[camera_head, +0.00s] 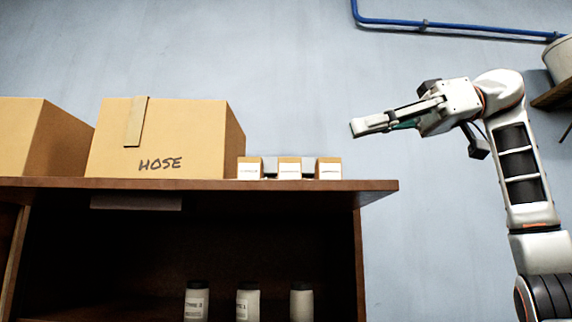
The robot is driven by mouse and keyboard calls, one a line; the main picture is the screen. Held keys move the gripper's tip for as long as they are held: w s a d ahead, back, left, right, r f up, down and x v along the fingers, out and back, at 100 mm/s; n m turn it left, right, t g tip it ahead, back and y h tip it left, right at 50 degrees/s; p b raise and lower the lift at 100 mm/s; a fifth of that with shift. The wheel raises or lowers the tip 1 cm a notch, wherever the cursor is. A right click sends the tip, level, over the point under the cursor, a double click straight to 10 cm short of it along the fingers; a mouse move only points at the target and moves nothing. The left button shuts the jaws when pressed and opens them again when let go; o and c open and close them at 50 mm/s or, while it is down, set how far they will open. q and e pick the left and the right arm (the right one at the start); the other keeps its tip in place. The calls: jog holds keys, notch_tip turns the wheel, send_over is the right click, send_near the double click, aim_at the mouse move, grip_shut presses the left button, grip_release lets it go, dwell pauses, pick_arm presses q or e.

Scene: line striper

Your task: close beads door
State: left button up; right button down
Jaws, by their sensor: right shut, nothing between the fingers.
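A brown cabinet (361,260) stands at the left with an open, dark front. Several white bottles with dark caps and labels stand inside, such as one bottle (248,303). I cannot make out a beads door for certain; a brown upright panel (14,255) shows at the far left edge, and I cannot tell whether it is a door. My right gripper (358,128) is shut and empty, pointing left in the air above and to the right of the cabinet top. It touches nothing. My left gripper is not in view.
A cardboard box marked HOSE (160,140) and another box (40,140) sit on the cabinet top (330,186), with small labelled boxes (289,168) beside them. The top overhangs at the right. A blue pipe (450,24) runs along the wall. A shelf (556,92) is at far right.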

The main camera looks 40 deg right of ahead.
jog(key=x, duration=0.3)
jog(key=f+x, duration=0.1)
jog(key=x, duration=0.3)
jog(key=f+x, duration=0.1)
jog(key=x, duration=0.2)
jog(key=shift+d+f, duration=0.2)
jog(key=shift+f, duration=0.05)
jog(key=shift+d+f, duration=0.15)
jog(key=shift+f, duration=0.4)
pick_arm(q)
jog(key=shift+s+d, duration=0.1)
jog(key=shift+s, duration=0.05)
pick_arm(e)
jog(key=shift+f, duration=0.15)
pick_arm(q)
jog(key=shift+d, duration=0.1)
